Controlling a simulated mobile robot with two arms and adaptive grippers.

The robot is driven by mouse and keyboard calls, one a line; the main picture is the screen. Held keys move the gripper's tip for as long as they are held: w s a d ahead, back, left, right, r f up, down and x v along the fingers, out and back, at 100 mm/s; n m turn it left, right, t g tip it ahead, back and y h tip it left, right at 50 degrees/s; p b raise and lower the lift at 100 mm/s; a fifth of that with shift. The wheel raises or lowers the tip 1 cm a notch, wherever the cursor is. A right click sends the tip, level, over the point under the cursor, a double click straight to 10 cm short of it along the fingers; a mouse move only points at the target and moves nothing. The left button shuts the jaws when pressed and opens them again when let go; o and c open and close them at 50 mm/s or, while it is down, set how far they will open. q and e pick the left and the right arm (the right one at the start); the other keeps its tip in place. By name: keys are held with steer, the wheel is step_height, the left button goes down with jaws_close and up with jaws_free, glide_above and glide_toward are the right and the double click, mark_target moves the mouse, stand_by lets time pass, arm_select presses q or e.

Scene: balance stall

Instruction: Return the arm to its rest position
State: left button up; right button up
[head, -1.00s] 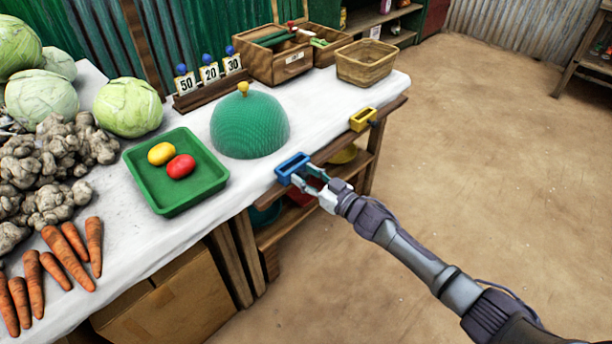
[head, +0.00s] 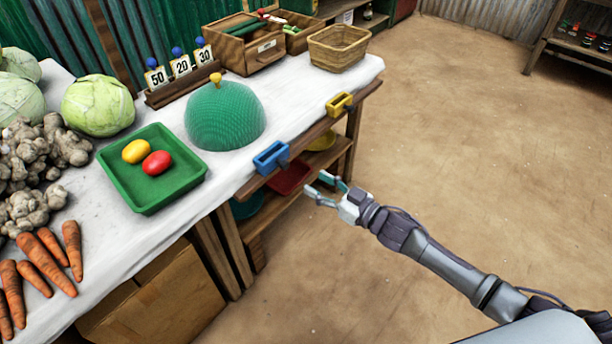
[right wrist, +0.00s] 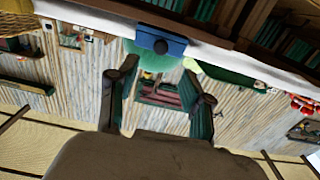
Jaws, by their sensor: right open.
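My right gripper (head: 326,188) is open and empty in the head view, in the air off the front edge of the stall table. Its two fingers also frame the lower middle of the right wrist view (right wrist: 160,100). A blue handle-like holder (head: 271,157) is fixed to the table's front rail, to the left of the gripper and apart from it; it also shows in the right wrist view (right wrist: 158,42). A similar yellow holder (head: 340,104) is farther along the rail. My right arm reaches in from the lower right. My left gripper is not in view.
On the table (head: 95,200) are a green tray (head: 140,200) with a yellow and a red item, a green dome (head: 225,120), a wicker basket (head: 338,47), cabbages, ginger and carrots. Shelves with bowls are under the table. The floor (head: 450,130) at right is clear.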

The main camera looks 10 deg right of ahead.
steer(key=shift+s+d, duration=0.25)
steer(key=shift+s, duration=0.1)
